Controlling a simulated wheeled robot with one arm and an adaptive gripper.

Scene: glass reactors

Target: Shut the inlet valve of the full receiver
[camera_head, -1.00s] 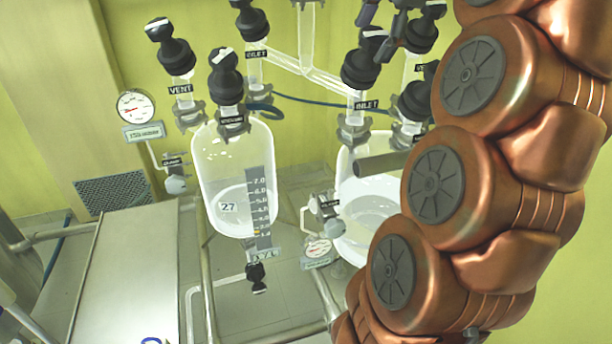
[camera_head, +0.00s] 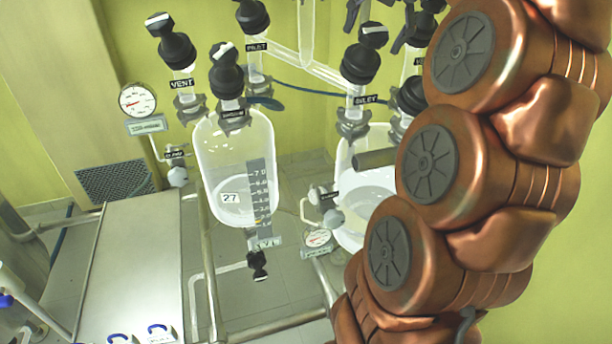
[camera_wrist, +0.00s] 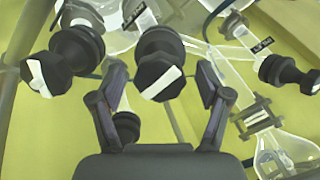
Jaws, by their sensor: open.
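The left glass receiver (camera_head: 210,150) holds liquid in its lower part, with a level scale on its front. The right receiver (camera_head: 352,165) also holds liquid, but my arm hides much of it. I cannot tell for certain which is fuller. The left inlet valve (camera_head: 250,18) and right inlet valve (camera_head: 360,66) have black knobs with white stripes and INLET labels. My gripper (camera_head: 378,20) is open, just above and behind the right inlet knob. In the wrist view, a striped black knob (camera_wrist: 160,78) lies between the spread fingers of my gripper (camera_wrist: 160,68), with gaps on both sides.
A vent valve (camera_head: 172,45) and another black knob (camera_head: 226,72) stand over the left receiver. Pressure gauges (camera_head: 137,100) and glass tubing surround the vessels. In the wrist view, other knobs (camera_wrist: 62,62) (camera_wrist: 288,75) flank the fingers. A pale bench (camera_head: 135,265) lies at lower left.

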